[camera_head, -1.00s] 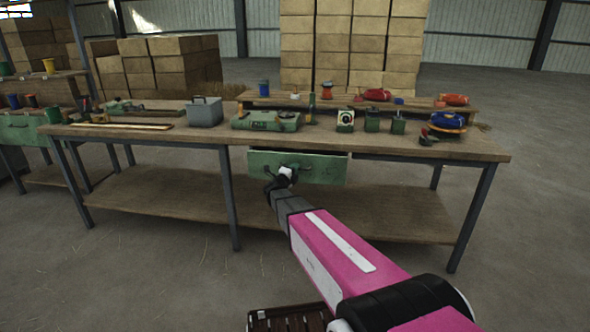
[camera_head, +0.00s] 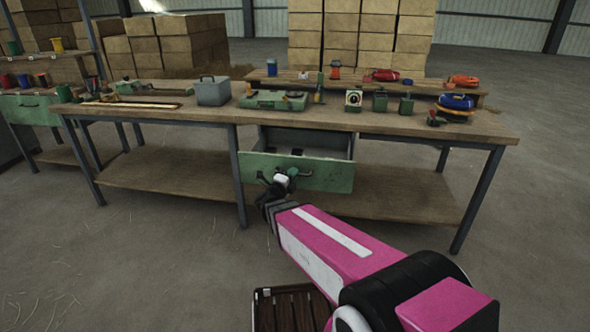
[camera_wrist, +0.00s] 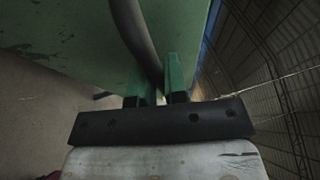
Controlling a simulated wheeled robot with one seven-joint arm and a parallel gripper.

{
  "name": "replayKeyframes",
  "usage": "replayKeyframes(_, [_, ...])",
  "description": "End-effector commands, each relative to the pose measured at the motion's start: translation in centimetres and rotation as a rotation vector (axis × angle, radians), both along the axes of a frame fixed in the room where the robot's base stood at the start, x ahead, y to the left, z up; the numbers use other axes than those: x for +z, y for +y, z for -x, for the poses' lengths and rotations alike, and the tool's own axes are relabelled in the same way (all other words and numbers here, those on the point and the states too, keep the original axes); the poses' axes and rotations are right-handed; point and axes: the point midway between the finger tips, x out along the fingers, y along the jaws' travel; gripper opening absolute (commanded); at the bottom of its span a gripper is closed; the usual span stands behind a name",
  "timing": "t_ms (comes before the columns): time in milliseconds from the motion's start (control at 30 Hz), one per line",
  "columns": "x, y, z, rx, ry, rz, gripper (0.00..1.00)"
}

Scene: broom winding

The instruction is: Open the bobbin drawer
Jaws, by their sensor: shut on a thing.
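The bobbin drawer (camera_head: 325,175) is a green-fronted drawer under the workbench. It is pulled out, and its inside shows, with small dark items on its floor. My gripper (camera_head: 285,174) is at the left part of the drawer front, shut on the drawer's dark handle. In the wrist view, the green fingers of my gripper (camera_wrist: 160,84) close around the dark curved handle (camera_wrist: 138,35), with the green drawer front (camera_wrist: 65,40) behind it.
The wooden workbench (camera_head: 200,114) holds a grey box (camera_head: 212,91), a green case (camera_head: 273,100) and several small tools. A lower shelf (camera_head: 170,172) runs under it. Another green drawer (camera_head: 30,109) is at the left.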

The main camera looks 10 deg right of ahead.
Motion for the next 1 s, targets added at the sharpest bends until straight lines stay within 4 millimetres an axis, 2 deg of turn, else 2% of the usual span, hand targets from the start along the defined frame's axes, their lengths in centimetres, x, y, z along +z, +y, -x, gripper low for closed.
replayKeyframes(200, [-0.03,0.36,1.24,-0.001,0.001,-0.001,0.00])
replayKeyframes(567, [-0.06,0.43,1.30,-0.002,0.001,-0.002,0.00])
replayKeyframes(600, [-0.06,0.42,1.29,-0.002,0.001,-0.002,0.16])
replayKeyframes(667, [-0.06,0.42,1.29,-0.001,0.001,-0.002,0.35])
replayKeyframes(1000, [-0.06,0.57,1.45,0.000,0.001,-0.001,0.37])
